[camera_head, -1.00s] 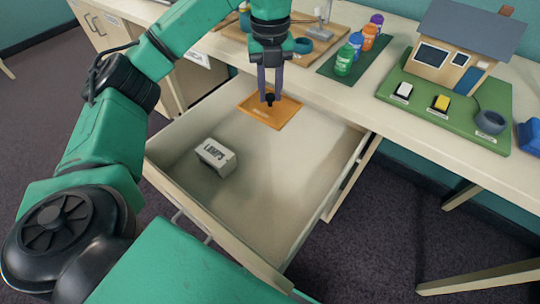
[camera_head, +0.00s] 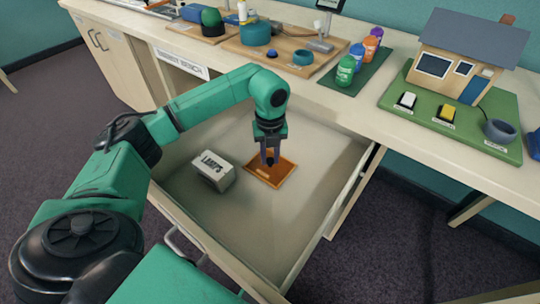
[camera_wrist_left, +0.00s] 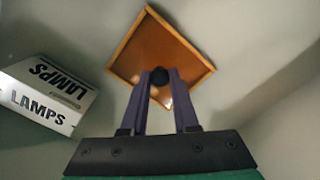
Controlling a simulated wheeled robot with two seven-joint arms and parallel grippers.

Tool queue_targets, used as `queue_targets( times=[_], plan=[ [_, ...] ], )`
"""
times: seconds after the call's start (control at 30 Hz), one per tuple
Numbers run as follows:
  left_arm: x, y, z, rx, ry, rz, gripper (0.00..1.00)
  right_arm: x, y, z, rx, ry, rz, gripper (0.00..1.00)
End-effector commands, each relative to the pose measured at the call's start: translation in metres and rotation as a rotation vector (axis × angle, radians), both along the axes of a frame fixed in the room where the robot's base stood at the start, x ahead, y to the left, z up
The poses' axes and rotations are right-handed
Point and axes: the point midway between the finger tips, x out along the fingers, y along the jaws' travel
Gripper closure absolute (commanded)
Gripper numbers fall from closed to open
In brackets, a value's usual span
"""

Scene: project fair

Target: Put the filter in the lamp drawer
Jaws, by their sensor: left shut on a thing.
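The filter is a flat orange square with a brown frame and a dark knob; it shows in the head view (camera_head: 284,172) and in the left wrist view (camera_wrist_left: 160,47). My left gripper (camera_head: 270,160) is shut on its knob (camera_wrist_left: 160,77), with the fingers pointing down. The filter is inside the open lamp drawer (camera_head: 310,215), low over or on its floor; I cannot tell if it touches. A white box marked LAMPS (camera_head: 213,171) lies in the drawer to the left of the filter; it also shows in the left wrist view (camera_wrist_left: 45,98). My right gripper is not in view.
The bench top above the drawer holds a model house (camera_head: 458,62) on a green board (camera_head: 420,110), several coloured bottles (camera_head: 358,55) on a dark mat, and a wooden board (camera_head: 285,65) with parts. The right and front of the drawer floor are clear.

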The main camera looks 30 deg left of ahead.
Motion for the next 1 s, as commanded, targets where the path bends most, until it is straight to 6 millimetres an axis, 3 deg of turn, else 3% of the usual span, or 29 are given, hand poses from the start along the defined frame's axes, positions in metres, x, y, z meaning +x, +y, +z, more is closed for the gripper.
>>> queue_targets(
  times=[0.07, 0.1, 0.13, 0.17, 0.43, 0.57, 0.9, 1.0],
  plan=[
    [0.0, 0.0, -0.003, 0.0, 0.0, 0.0, 1.0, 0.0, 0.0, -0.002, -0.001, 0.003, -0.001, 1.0],
    [0.0, 0.0, -0.002, 0.0, 0.0, 0.0, 0.57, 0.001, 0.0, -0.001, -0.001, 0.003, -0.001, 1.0],
    [0.0, 0.0, -0.002, 0.0, 0.0, 0.0, 0.45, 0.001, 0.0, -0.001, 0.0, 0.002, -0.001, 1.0],
    [0.0, 0.0, -0.002, 0.0, 0.0, 0.0, 0.42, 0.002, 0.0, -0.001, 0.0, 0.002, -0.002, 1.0],
    [0.0, 0.0, -0.001, 0.0, 0.0, 0.0, 0.42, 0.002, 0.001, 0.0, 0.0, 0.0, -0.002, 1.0],
    [0.001, 0.0, 0.01, 0.0, -0.003, 0.0, 0.42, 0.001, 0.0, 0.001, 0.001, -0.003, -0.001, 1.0],
    [0.001, 0.0, 0.097, -0.001, -0.004, 0.0, 0.42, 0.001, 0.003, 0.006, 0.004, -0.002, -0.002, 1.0],
    [0.001, -0.001, 0.113, -0.001, -0.002, 0.0, 0.42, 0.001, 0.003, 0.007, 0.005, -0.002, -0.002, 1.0]
  ],
)
